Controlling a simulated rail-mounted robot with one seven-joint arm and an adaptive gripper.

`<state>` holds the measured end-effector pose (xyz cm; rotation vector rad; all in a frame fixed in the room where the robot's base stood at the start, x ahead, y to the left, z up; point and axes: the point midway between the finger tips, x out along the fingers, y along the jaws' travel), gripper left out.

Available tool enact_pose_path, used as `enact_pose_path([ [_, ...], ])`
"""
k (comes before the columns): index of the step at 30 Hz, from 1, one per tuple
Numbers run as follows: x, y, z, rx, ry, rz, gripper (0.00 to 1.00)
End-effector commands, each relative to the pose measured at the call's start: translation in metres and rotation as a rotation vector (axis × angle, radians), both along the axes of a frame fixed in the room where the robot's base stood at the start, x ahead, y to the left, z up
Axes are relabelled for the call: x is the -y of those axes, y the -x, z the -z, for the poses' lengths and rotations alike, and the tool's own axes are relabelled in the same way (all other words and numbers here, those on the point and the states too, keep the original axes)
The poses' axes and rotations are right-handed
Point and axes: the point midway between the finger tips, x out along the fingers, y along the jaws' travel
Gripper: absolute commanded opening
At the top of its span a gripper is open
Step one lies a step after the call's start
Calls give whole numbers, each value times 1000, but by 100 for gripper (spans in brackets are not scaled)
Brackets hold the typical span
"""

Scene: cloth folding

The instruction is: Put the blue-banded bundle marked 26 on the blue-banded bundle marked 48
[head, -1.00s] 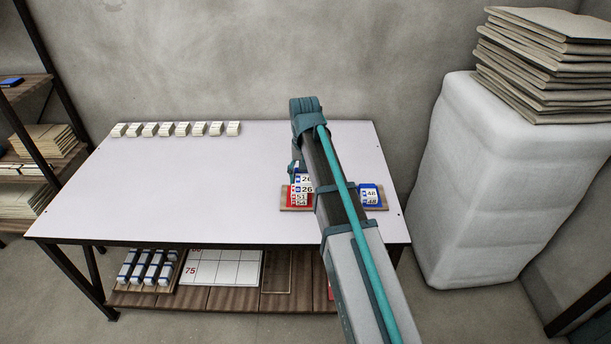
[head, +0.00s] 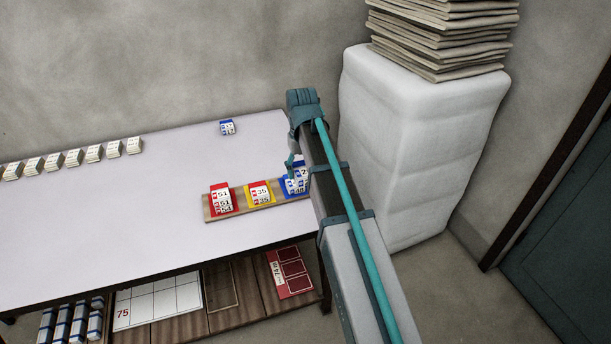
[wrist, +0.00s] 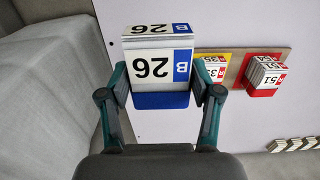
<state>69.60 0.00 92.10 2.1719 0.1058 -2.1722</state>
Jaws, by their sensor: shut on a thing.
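My gripper (head: 297,172) is shut on the blue-banded bundle marked 26 (wrist: 155,68), which fills the wrist view between the two fingers. In the head view, the held bundle is at the blue right end of the wooden tray, partly hidden by my arm.
The wooden tray (head: 238,213) also holds a red-place bundle marked 51 (head: 221,200) and a yellow-place bundle marked 35 (head: 260,192). Another blue-banded bundle (head: 227,127) stands near the table's back edge. Several pale bundles (head: 73,157) line the back left. A white padded block (head: 415,140) stands right.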

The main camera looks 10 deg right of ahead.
Motion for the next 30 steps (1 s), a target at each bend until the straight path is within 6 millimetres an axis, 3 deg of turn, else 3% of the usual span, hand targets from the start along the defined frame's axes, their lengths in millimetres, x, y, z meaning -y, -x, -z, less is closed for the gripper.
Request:
enact_pose_path([
  [12, 0, -91, 41, -3, 0, -1, 28],
  [18, 0, -114, 73, -2, 0, 0, 28],
  [30, 0, -132, 98, -1, 0, 0, 28],
])
